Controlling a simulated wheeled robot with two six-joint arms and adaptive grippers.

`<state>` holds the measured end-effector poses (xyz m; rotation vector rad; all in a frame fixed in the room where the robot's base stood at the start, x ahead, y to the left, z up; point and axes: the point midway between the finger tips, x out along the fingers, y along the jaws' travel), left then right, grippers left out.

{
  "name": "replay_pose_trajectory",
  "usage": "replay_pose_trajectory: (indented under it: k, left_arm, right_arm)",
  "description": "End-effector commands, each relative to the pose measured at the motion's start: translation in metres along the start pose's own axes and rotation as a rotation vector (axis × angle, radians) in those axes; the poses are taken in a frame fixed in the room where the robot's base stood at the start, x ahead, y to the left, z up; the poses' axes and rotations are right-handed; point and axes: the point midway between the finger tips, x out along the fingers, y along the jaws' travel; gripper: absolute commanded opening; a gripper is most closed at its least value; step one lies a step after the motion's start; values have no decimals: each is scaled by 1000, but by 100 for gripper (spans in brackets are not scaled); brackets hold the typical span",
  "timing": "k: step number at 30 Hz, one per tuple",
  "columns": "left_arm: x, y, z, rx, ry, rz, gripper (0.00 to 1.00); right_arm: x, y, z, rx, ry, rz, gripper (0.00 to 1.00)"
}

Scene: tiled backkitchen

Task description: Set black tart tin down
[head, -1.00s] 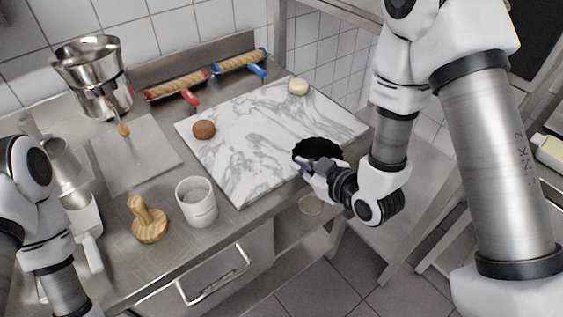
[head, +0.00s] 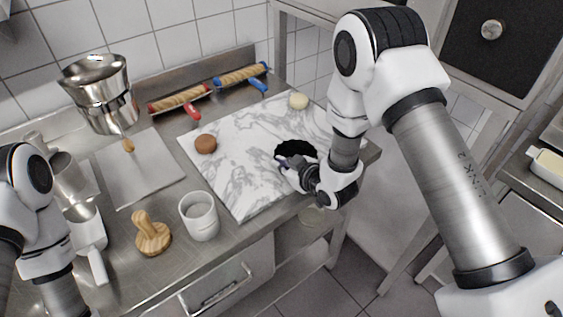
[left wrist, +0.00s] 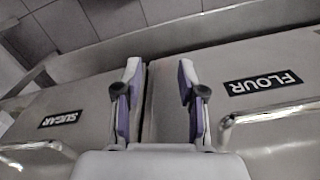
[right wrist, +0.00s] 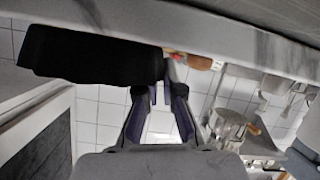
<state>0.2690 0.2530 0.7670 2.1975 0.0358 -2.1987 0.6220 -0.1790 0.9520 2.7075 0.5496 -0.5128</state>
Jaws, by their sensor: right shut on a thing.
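The black tart tin (head: 296,148) is a dark, fluted, round tin over the front right part of the marble board (head: 240,180). My right gripper (head: 287,163) is shut on its near left rim. In the right wrist view the tin (right wrist: 90,55) juts out to the left from the fingertips (right wrist: 165,78), close to the pale board's edge. I cannot tell whether the tin touches the board. My left gripper (left wrist: 158,78) is open and empty above the bins; in the head view its fingers are out of sight.
A brown ball (head: 206,144) and a pale ball (head: 299,101) sit on the board. Rolling pins (head: 181,99) lie behind it. A white mug (head: 199,217) and a wooden press (head: 151,235) stand to its left. Bins labelled flour (left wrist: 265,83) and sugar (left wrist: 60,120) are below my left gripper.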

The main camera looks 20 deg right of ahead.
Motion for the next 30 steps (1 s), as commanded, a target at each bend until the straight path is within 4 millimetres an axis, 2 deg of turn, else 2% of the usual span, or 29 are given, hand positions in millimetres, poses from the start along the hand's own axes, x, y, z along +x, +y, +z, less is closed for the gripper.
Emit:
replay_pose_trajectory:
  k: [2, 3, 4, 5, 15, 17, 20, 27, 30]
  left_arm:
    - [4, 0, 0, 0, 0, 0, 40]
    - [2, 0, 0, 0, 0, 0, 40]
    - [2, 0, 0, 0, 0, 0, 40]
    - [2, 0, 0, 0, 0, 0, 40]
    - [-2, 0, 0, 0, 0, 0, 40]
    - [2, 0, 0, 0, 0, 0, 40]
    - [8, 0, 0, 0, 0, 0, 40]
    - [21, 0, 0, 0, 0, 0, 40]
    - [23, 0, 0, 0, 0, 0, 40]
  right_arm:
    - [2, -1, 3, 0, 0, 0, 0]
    - [1, -1, 2, 0, 0, 0, 16]
    - [1, -1, 2, 0, 0, 0, 26]
    - [1, -1, 2, 0, 0, 0, 31]
    - [-1, 1, -3, 0, 0, 0, 31]
    - [-6, 0, 1, 1, -1, 1, 31]
    - [-24, 0, 2, 3, -2, 1, 31]
    - [-86, 0, 2, 6, 0, 1, 31]
    - [-106, 1, 1, 5, 0, 3, 31]
